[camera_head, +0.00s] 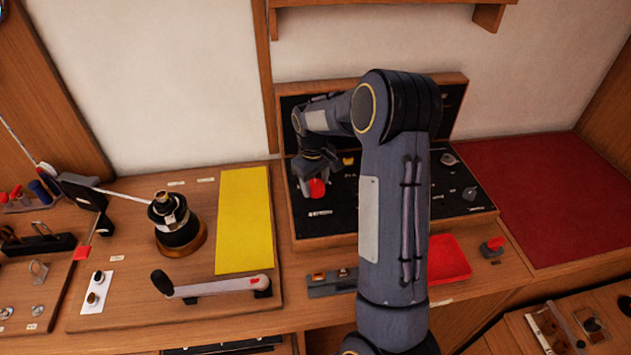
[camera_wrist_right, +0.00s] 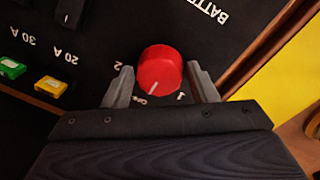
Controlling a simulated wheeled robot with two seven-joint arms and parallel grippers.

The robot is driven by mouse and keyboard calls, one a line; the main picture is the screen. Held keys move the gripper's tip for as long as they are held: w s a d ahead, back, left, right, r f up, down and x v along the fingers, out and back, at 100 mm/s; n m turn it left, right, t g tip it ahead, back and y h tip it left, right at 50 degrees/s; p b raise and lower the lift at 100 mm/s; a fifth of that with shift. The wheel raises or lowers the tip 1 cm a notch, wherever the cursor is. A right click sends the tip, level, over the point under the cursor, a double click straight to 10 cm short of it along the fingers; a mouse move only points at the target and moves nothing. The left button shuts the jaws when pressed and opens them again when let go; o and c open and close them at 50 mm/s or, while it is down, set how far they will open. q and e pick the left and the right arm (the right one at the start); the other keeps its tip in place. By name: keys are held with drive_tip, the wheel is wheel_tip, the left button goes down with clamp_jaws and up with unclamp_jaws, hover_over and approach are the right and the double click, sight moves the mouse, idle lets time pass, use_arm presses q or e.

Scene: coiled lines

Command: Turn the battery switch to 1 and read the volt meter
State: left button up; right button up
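The battery switch is a red round knob (camera_wrist_right: 160,70) on a black panel with white lettering, seen upside down in the right wrist view. A "1" is printed near its lower right, a "2" at its left, and a small label, likely OFF, below. The knob's short white mark points down, toward that small label. My right gripper (camera_wrist_right: 162,87) is open, with one finger on each side of the knob and narrow gaps showing. In the head view the knob (camera_head: 317,188) sits on the panel's left part, below my right gripper (camera_head: 311,181). I cannot make out a volt meter.
My right arm hides much of the black panel (camera_head: 337,222). Yellow (camera_wrist_right: 51,86) and green (camera_wrist_right: 12,68) fuses sit near the knob. A winch (camera_head: 178,225), a yellow sheet (camera_head: 244,220) and a crank handle (camera_head: 215,287) lie left. A red tray (camera_head: 448,259) is in front.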

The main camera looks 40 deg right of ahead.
drive_tip(key=c, duration=0.6)
drive_tip(key=shift+c, duration=0.2)
drive_tip(key=shift+n, duration=0.3)
drive_tip(key=shift+n+b, duration=0.35)
drive_tip(key=shift+n, duration=0.65)
drive_tip(key=n, duration=0.2)
drive_tip(key=shift+n, duration=0.4)
drive_tip(key=n, duration=0.3)
drive_tip(key=shift+d+b, duration=0.1)
drive_tip(key=shift+b, duration=0.25)
drive_tip(key=shift+n+t, duration=0.4)
drive_tip(key=shift+n, duration=1.3)
